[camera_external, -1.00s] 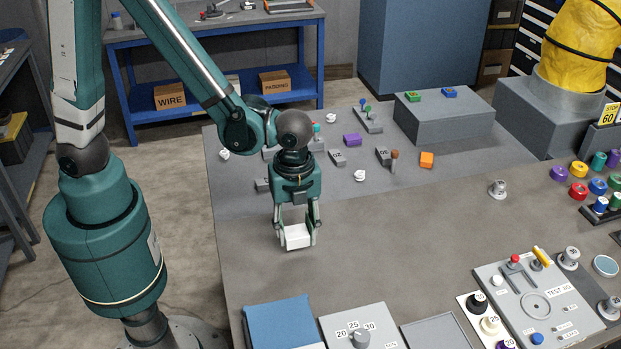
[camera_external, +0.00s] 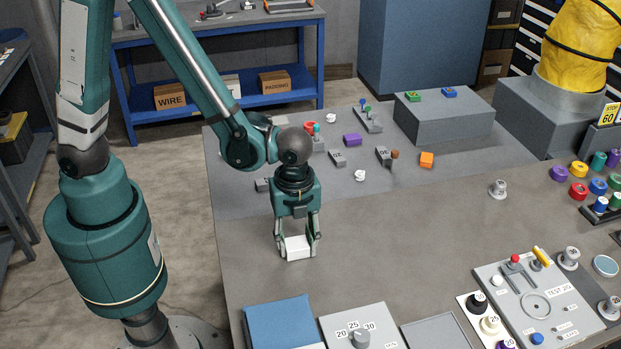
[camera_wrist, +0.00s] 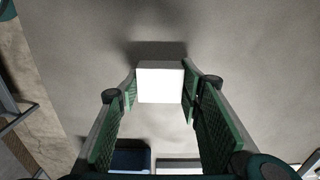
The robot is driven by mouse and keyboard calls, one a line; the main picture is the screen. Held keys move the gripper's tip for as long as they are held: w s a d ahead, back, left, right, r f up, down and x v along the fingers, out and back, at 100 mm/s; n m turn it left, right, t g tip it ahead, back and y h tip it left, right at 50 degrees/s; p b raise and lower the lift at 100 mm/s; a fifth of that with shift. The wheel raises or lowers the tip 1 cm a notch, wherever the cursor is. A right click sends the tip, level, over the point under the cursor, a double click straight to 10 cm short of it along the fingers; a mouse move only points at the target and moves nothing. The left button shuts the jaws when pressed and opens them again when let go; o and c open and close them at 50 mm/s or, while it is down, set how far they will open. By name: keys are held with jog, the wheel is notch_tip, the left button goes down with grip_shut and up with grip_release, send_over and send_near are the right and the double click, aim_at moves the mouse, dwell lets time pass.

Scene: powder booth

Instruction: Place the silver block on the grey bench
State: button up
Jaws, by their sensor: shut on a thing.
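The silver block, pale and almost white, (camera_external: 297,248) is between the fingers of my gripper (camera_external: 298,240), which is shut on it. In the wrist view the block (camera_wrist: 160,82) sits between the two green finger pads, with a dark shadow beside it on the surface. The block is low over the front-left part of the large grey bench top (camera_external: 400,235). I cannot tell whether its underside touches the bench.
A blue mat (camera_external: 279,322) and a grey dial panel (camera_external: 358,328) lie at the front edge. A raised grey box (camera_external: 444,120) stands at the back. The bench right of my gripper is clear.

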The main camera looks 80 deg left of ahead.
aim_at(296, 243)
jog(key=shift+f, duration=0.15)
jog(key=o, duration=1)
jog(key=shift+r, duration=0.25)
jog(key=shift+r+p, duration=0.45)
jog(key=shift+r, duration=5.45)
jog(key=shift+s+a+r+n+t, duration=1.4)
jog(key=shift+a+r+n, duration=1.5)
jog(key=shift+a, duration=0.95)
jog(key=shift+s+a+r+n+t, duration=1)
jog(key=shift+s+a+r+n, duration=0.65)
jog(key=shift+a+r+n, duration=1.7)
jog(key=shift+s+a+r+n+t, duration=1.4)
jog(key=shift+a+r+n, duration=1.05)
jog(key=shift+a, duration=1.85)
